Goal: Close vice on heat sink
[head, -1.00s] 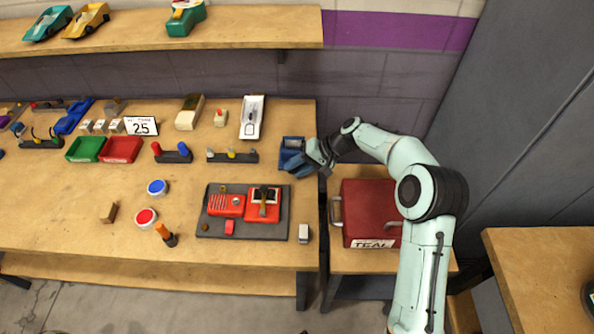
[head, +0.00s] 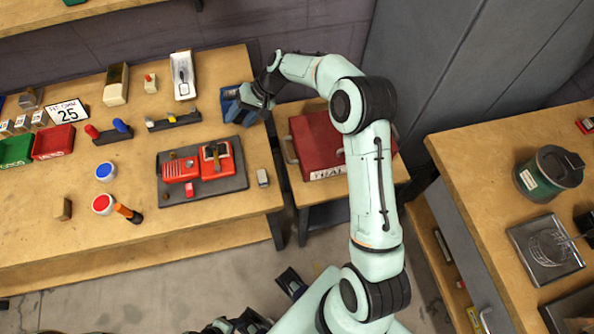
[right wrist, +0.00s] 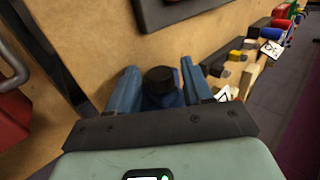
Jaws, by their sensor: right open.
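A blue vice (head: 231,103) stands at the right end of the wooden bench, near its edge. My right gripper (head: 257,98) is at the vice's right side. In the right wrist view the open right gripper (right wrist: 160,88) has its two blue fingers apart on either side of a black round knob (right wrist: 160,78) on the vice. I cannot tell whether the fingers touch the knob. I cannot make out a heat sink in the vice; the gripper and the viewing angle hide the jaws. My left gripper is not clearly in view.
A dark mat (head: 236,184) with red parts lies on the bench in front of the vice. A red toolbox (head: 318,145) stands on a lower surface to the right, close under my arm.

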